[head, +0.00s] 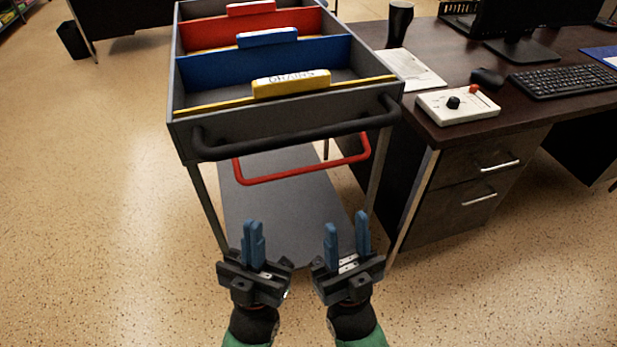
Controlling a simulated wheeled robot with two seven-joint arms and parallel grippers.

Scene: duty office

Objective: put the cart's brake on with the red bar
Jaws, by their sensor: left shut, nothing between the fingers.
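The grey cart (235,122) stands ahead of me, with a black push handle (290,142) across its near end. The red bar (300,174) is a U-shaped loop that hangs just below and behind the black handle, above the cart's lower shelf (275,205). My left gripper (253,224) is shut and empty, low in front of the cart. My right gripper (346,220) is open and empty, beside it to the right. Both point forward, nearer to me than the red bar and apart from it. No part of the red bar is covered by the grippers.
The cart's top tray has red (255,30), blue (265,62) and yellow (290,84) dividers. A dark desk (450,140) with a control box (458,106), keyboard (565,80) and mouse (487,78) stands close on the right. The floor on the left is clear.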

